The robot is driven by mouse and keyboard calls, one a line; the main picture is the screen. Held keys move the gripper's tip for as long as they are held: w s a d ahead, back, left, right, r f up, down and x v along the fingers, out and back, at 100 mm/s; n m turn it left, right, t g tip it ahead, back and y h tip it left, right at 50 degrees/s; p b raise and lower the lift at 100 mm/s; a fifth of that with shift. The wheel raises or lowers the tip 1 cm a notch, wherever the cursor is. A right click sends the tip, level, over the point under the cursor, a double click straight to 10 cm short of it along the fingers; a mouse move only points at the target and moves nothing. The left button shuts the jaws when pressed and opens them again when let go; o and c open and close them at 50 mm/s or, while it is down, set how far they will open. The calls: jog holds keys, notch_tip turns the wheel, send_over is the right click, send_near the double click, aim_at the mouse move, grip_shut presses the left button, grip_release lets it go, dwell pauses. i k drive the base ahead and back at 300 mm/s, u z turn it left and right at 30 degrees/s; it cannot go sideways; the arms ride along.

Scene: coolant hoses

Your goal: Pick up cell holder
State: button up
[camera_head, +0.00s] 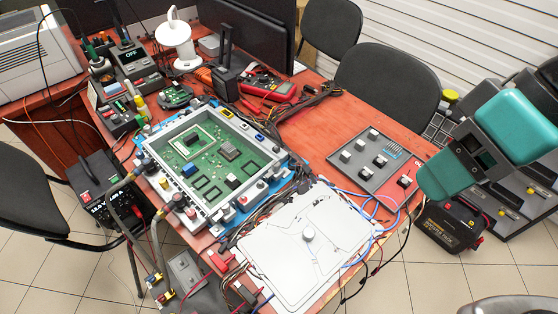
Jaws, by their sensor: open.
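A grey tray (357,187) lies on the red table right of centre. I cannot tell for sure which of these small parts is the cell holder. My gripper (438,180), teal with a dark grey bracket behind it, is at the right, beyond the table's right edge in the picture. It appears apart from the tray. It is open, with nothing seen in it; its fingertips are hard to make out.
A framed green circuit board (228,150) fills the middle of the table. A white plate (290,262) with a round knob lies in front. Blue hoses (352,205) and dark cables run beside the tray. A black battery-like box (450,222) and chairs (390,80) stand around the table.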

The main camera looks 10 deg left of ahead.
aim_at(379, 162)
jog(key=u, duration=0.05)
jog(key=k, duration=0.5)
jog(key=z, duration=1.45)
jog(key=i, duration=1.55)
jog(key=u, duration=2.4)
